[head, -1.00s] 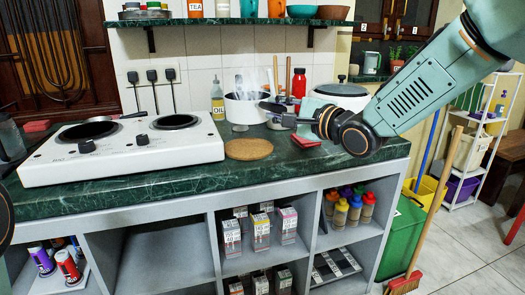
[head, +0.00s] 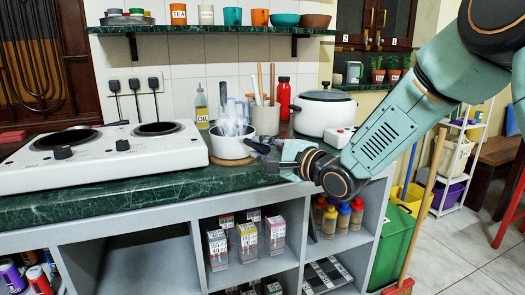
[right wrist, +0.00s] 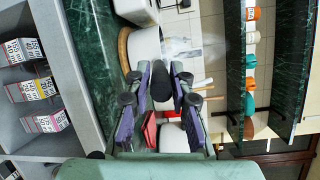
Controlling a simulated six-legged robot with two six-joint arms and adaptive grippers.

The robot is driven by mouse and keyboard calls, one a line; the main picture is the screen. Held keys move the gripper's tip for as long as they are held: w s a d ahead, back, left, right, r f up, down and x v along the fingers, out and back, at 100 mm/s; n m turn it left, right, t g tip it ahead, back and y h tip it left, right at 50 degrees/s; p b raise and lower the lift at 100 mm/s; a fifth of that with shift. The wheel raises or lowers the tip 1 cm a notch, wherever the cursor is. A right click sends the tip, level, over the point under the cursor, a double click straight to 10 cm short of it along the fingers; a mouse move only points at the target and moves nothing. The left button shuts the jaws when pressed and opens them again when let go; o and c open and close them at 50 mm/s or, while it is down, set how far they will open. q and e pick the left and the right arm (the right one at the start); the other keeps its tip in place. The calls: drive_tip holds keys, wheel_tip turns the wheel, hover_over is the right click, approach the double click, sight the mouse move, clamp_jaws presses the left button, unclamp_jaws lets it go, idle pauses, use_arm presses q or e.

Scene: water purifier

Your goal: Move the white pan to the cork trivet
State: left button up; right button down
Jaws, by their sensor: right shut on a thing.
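The white pan (head: 226,145) is upright over the cork trivet (head: 236,162), with steam rising and utensils standing in or behind it. Its base looks to be on the trivet; a tiny gap cannot be ruled out. The trivet shows only as a rim under the pan. My right gripper (head: 266,153) is to the right of the pan, shut on its dark handle. In the right wrist view, the dark handle (right wrist: 161,84) lies between the fingers, with the white pan (right wrist: 146,46) beyond. The trivet's edge (right wrist: 123,46) shows beside it. My left gripper is out of view.
A white two-burner stove (head: 100,155) stands left of the pan on the green counter (head: 110,197). An oil bottle (head: 201,107), a utensil crock (head: 265,120), a red bottle (head: 284,98) and a white rice cooker (head: 325,113) stand behind and to the right. A shelf (head: 215,30) hangs above.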

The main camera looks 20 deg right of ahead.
drive_tip(key=c, duration=1.4)
unclamp_jaws()
drive_tip(key=shift+w+f, duration=0.1)
drive_tip(key=shift+f, duration=0.1)
drive_tip(key=shift+o, duration=1.1)
drive_tip(key=shift+r, duration=0.2)
drive_tip(key=p+v, duration=0.6)
drive_tip(key=v, duration=0.6)
